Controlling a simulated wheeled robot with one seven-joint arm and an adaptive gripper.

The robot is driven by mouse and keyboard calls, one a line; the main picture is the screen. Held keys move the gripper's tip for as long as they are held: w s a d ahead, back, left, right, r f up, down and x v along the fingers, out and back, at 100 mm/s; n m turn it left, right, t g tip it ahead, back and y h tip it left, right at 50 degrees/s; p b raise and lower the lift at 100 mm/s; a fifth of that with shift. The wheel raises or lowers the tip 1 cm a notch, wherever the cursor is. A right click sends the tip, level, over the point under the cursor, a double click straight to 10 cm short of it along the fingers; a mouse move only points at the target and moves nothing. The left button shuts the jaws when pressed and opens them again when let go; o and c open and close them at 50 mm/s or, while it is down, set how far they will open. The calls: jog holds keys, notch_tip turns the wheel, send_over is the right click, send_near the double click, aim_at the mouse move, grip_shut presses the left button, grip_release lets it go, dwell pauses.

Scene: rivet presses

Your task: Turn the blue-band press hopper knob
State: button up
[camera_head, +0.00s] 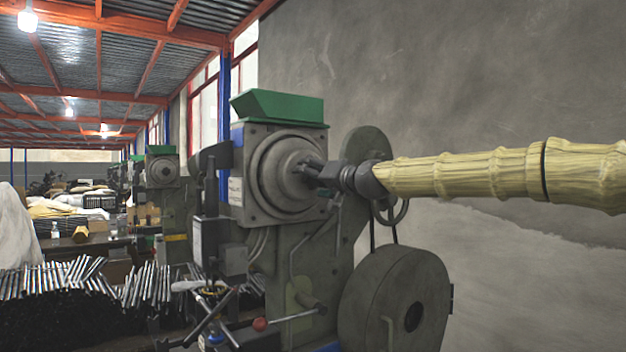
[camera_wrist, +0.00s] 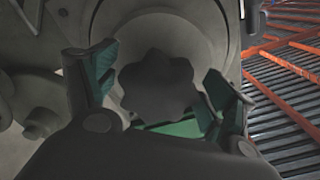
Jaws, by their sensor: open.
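The near press (camera_head: 250,215) is grey-green with a green hopper (camera_head: 280,107) on top and a blue band (camera_head: 237,137) on its side edge. My gripper (camera_head: 308,172) reaches in from the right to the round stepped face on the press head. In the wrist view, a dark lobed knob (camera_wrist: 157,83) sits in front of that face. My gripper's fingers (camera_wrist: 160,72) are open, one on each side of the knob, with gaps visible. The head view is too small to make out the knob behind the fingers.
A large flywheel (camera_head: 395,300) stands low beneath my arm. A lever with a red ball (camera_head: 260,324) sticks out in front. Another press (camera_head: 162,172) with a green hopper stands behind at left. Bundles of metal rods (camera_head: 160,283) lie at lower left. A bare wall (camera_head: 450,90) is at right.

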jog(key=v, duration=1.1)
jog(key=shift+s+d, duration=0.2)
jog(key=shift+s, duration=0.1)
